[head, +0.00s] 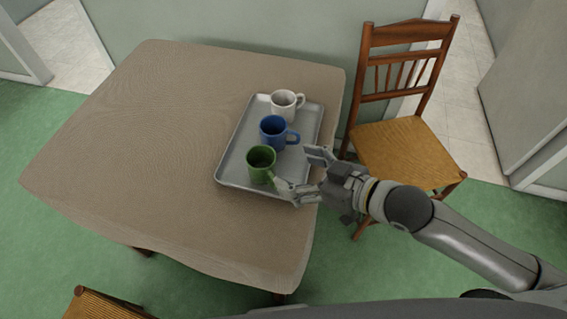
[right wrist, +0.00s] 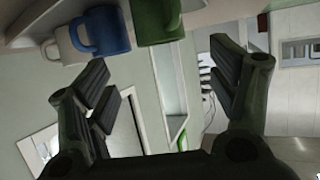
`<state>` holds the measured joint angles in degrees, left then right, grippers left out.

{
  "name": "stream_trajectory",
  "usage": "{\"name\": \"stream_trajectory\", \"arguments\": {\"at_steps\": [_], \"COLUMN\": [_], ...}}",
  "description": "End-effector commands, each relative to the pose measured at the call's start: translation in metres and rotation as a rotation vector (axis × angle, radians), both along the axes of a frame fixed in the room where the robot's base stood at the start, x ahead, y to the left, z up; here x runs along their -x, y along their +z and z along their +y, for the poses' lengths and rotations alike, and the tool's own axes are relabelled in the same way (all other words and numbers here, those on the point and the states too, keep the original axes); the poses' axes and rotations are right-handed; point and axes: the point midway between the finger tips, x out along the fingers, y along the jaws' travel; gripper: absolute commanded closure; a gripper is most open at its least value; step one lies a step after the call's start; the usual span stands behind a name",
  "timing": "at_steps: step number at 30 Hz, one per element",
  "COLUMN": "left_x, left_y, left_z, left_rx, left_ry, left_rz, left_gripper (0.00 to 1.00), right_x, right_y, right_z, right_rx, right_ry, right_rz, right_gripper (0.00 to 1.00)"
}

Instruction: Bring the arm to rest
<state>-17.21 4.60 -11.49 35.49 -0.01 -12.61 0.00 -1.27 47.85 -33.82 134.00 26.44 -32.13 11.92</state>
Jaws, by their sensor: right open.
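My right gripper (head: 300,174) is open and empty, at the tray's right edge near the green mug. In the right wrist view its two fingers (right wrist: 160,90) are spread wide with nothing between them. A grey metal tray (head: 234,160) lies on the table. On it stand a white mug (head: 284,103), a blue mug (head: 270,131) and a green mug (head: 260,160) in a row, all upright. The green mug (right wrist: 158,20), blue mug (right wrist: 107,30) and white mug (right wrist: 66,47) also show in the right wrist view. My left gripper is not in view.
The table (head: 150,130) has a brown cloth, and its left part is bare. A wooden chair (head: 405,150) with a woven seat stands to the right, behind my right arm. Another chair (head: 95,306) shows at the lower left. A green wall is behind the table.

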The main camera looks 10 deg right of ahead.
Motion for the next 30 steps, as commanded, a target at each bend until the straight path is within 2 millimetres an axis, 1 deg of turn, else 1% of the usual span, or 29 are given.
{"name": "stream_trajectory", "arguments": {"at_steps": [1,6,23,26,30], "left_x": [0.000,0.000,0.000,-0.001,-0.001], "left_y": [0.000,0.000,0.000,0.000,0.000], "left_z": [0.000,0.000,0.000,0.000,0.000], "left_rx": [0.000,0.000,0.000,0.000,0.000], "left_ry": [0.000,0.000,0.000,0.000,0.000], "left_rz": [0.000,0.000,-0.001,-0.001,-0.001], "left_gripper": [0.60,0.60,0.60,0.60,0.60], "right_x": [0.004,0.009,0.010,0.010,0.012], "right_y": [0.002,0.006,0.006,0.004,-0.009], "right_z": [-0.003,-0.009,-0.009,-0.009,-0.012], "right_rx": [0.001,0.000,-0.001,0.004,0.044], "right_ry": [0.001,0.002,0.002,-0.007,-0.067], "right_rz": [0.000,0.000,0.000,0.006,0.043], "right_gripper": [0.20,0.20,0.20,0.20,0.20]}}
